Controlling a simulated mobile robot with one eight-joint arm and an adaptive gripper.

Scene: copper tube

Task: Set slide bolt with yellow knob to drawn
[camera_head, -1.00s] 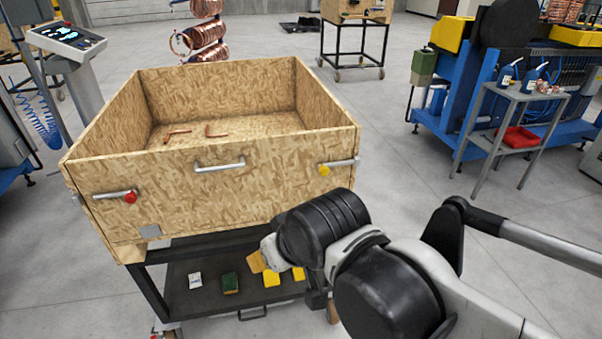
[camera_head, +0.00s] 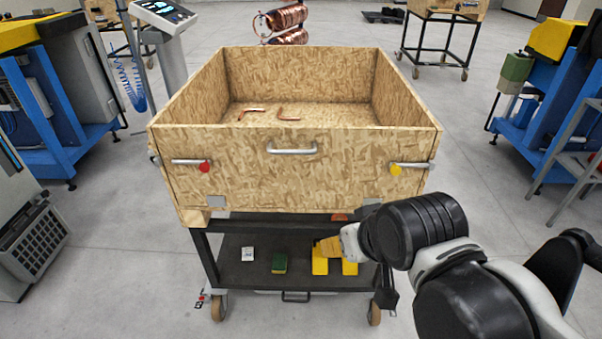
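The yellow knob (camera_head: 395,169) is at the left end of a silver slide bolt (camera_head: 418,165), on the right of the wooden crate's front panel (camera_head: 330,185). The bolt lies level and reaches to the panel's right edge. The knob is in plain view with nothing touching it. My arm is at the lower right, in front of and below the bolt. A dark part at its end, seemingly my gripper (camera_head: 388,290), hangs beside the cart's right front leg. Its fingers cannot be made out, so I cannot tell whether it is open or shut.
A similar bolt with a red knob (camera_head: 204,167) is on the panel's left, and a handle (camera_head: 291,149) is at its top middle. Copper pieces (camera_head: 287,114) lie inside the crate. The black cart (camera_head: 225,272) below carries small items.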

